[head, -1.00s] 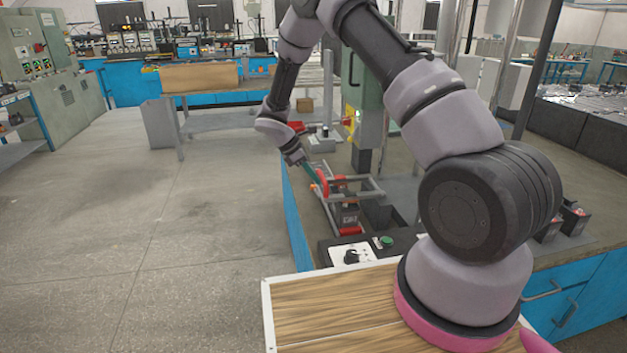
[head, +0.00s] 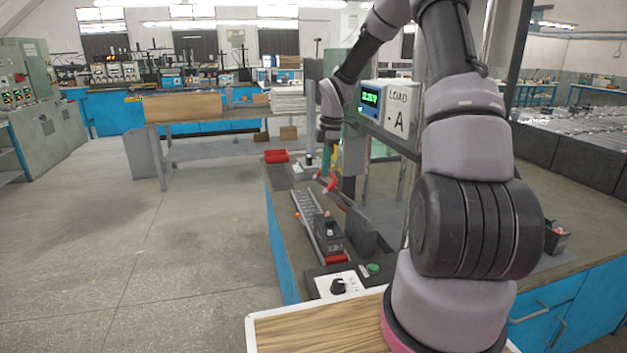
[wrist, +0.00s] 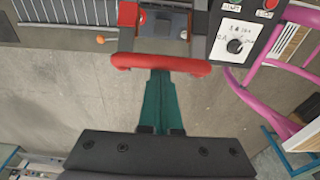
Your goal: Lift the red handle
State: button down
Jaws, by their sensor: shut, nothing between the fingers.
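The red handle (wrist: 160,63) is a thick rounded bar across the upper middle of the wrist view, with arms running back from both ends. It is small in the head view (head: 329,183), raised above the bench behind the battery. My gripper (wrist: 160,80) is shut, its green fingers together and nothing between them. The fingertips are at the handle's near edge, seemingly behind or against it; contact is unclear. In the head view my gripper (head: 325,163) points down just above the handle. A dark battery (head: 328,232) sits on the rail below.
A roller rail (head: 306,212) runs along the bench's left side. A control box with a black knob (head: 338,286) stands at its near end. A red tray (head: 276,156) lies farther back. A load display (head: 383,105) stands right of my gripper. The floor at left is clear.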

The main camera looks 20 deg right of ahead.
jog(key=d+r+y, duration=0.1)
jog(key=d+r, duration=0.1)
jog(key=d, duration=0.4)
jog(key=shift+r+y, duration=0.35)
jog(key=shift+y, duration=0.05)
jog(key=shift+a, duration=0.1)
jog(key=a, duration=0.4)
jog(key=shift+r, duration=0.35)
jog(key=d+v, duration=0.1)
jog(key=v, duration=0.8)
jog(key=shift+d, duration=0.2)
